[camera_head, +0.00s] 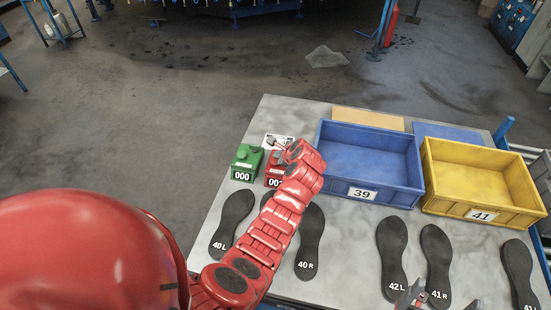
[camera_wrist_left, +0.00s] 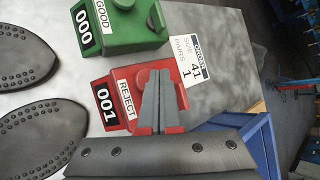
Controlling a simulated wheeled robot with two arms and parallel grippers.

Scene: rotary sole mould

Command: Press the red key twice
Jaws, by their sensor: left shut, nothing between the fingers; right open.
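The red counter (camera_wrist_left: 118,92), labelled REJECT, reads 001 in the left wrist view. It is partly hidden behind my left arm in the head view (camera_head: 272,170). Its round red key (camera_wrist_left: 142,75) shows beside the fingertips and is partly covered by them. My left gripper (camera_wrist_left: 160,75) is shut and empty, with its fingertips over the red counter's top; I cannot tell whether they touch the key. In the head view my left gripper (camera_head: 281,147) is mostly hidden by its wrist. My right gripper (camera_head: 441,298) is open at the bottom edge.
A green counter (camera_head: 246,161), labelled GOOD and reading 000, stands left of the red one. An order card (camera_wrist_left: 187,62) lies behind. A blue bin (camera_head: 368,154) marked 39 and a yellow bin (camera_head: 480,180) marked 41 stand right. Several black soles (camera_head: 232,222) lie in front.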

